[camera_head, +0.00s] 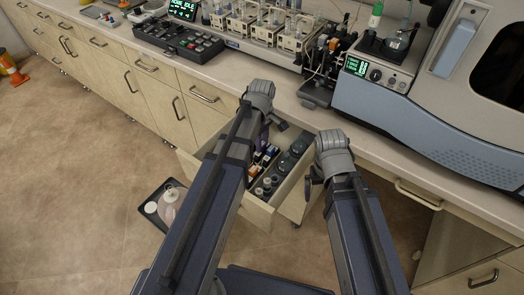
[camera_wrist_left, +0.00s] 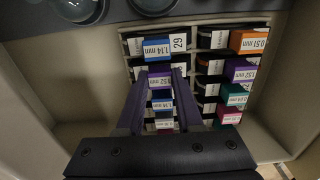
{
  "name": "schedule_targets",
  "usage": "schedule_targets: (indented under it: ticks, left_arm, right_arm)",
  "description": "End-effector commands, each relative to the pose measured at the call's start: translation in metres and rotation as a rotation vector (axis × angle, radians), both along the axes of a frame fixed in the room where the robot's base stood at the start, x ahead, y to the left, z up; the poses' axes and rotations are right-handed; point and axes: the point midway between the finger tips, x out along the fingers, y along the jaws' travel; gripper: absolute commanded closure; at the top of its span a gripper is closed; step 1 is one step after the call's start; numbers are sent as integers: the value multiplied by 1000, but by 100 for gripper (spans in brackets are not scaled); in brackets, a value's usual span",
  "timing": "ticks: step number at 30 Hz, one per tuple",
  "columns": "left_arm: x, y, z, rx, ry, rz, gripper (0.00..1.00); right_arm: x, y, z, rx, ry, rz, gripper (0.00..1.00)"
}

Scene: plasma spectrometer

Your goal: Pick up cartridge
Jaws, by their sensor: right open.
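An open drawer (camera_head: 258,207) below the bench holds a rack of labelled cartridges. In the left wrist view, a purple-labelled cartridge (camera_wrist_left: 159,80) marked 0.52 mm sits in the left column, below a blue 1.14 mm cartridge (camera_wrist_left: 157,48). My left gripper (camera_wrist_left: 159,82) reaches down with its two fingers apart, one on each side of the purple cartridge. I cannot tell whether they press on it. In the head view my left gripper (camera_head: 266,130) is over the drawer, its fingertips partly hidden. My right gripper (camera_head: 311,185) is open and empty beside the drawer's right side.
Orange (camera_wrist_left: 250,41), teal (camera_wrist_left: 236,95) and pink cartridges fill the right column. Dark round bottles (camera_head: 284,164) stand beside the rack. The bench (camera_head: 290,100) carries a pump, a keypad and the large spectrometer (camera_head: 430,100). A black tray (camera_head: 163,205) lies left of the drawer.

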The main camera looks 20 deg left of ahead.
Motion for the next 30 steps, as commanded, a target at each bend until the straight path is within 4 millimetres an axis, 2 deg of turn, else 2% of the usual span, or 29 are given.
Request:
schedule_targets:
  ticks: [1,9,23,30]
  left_arm:
    - [0,0,0,0,0,0,72]
    - [0,0,0,0,0,0,100]
    - [0,0,2,0,0,0,100]
    - [0,0,18,0,0,0,100]
  right_arm:
    - [0,0,0,0,0,0,0]
    - [0,0,0,0,0,0,0]
    - [0,0,2,0,0,0,0]
    - [0,0,18,0,0,0,0]
